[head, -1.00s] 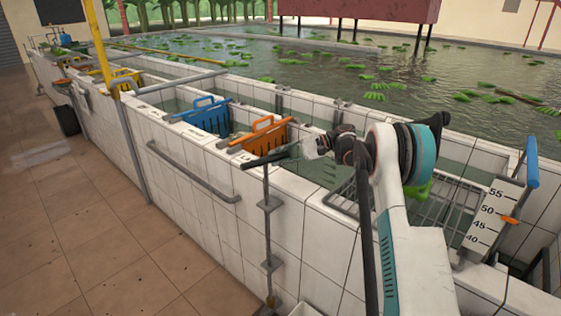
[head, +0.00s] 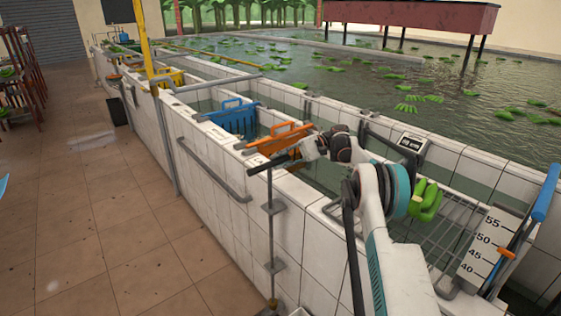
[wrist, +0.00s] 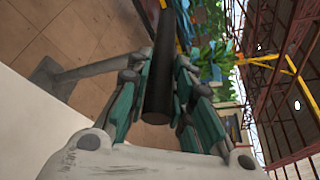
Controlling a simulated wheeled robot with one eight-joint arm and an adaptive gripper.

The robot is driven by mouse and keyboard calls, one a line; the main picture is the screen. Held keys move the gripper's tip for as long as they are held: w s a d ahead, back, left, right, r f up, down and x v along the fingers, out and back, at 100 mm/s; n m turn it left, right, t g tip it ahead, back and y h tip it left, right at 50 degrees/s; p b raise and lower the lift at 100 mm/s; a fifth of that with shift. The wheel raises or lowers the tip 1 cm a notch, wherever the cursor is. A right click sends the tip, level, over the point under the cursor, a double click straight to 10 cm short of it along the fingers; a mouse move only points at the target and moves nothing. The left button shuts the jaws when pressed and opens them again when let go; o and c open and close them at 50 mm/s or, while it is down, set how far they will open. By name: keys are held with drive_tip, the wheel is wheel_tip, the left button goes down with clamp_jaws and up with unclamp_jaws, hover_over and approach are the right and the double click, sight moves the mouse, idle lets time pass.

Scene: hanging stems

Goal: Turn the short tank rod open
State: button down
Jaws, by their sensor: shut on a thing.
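The short tank rod (head: 270,235) stands upright against the outside of the white tiled tank wall, held by brackets. A dark bar handle (head: 259,167) crosses its top, sloping up to the right. My gripper (head: 299,152) is at the right end of this handle, coming from the tank side. In the wrist view the dark handle (wrist: 158,98) lies between the two teal-sided fingers of my gripper (wrist: 160,75), which are closed on it. The handle's far end runs out of the top of the wrist view. The exact finger contact is partly hidden in the head view.
An orange divider (head: 282,137) and a blue divider (head: 235,116) stand in the tank behind. A grey rail (head: 212,171) runs along the wall. Green bananas (head: 426,200) lie behind my arm near a metal rack. The tiled floor (head: 130,235) at left is clear.

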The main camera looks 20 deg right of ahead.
drive_tip(key=c, duration=1.4)
unclamp_jaws()
drive_tip(key=shift+f, duration=0.1)
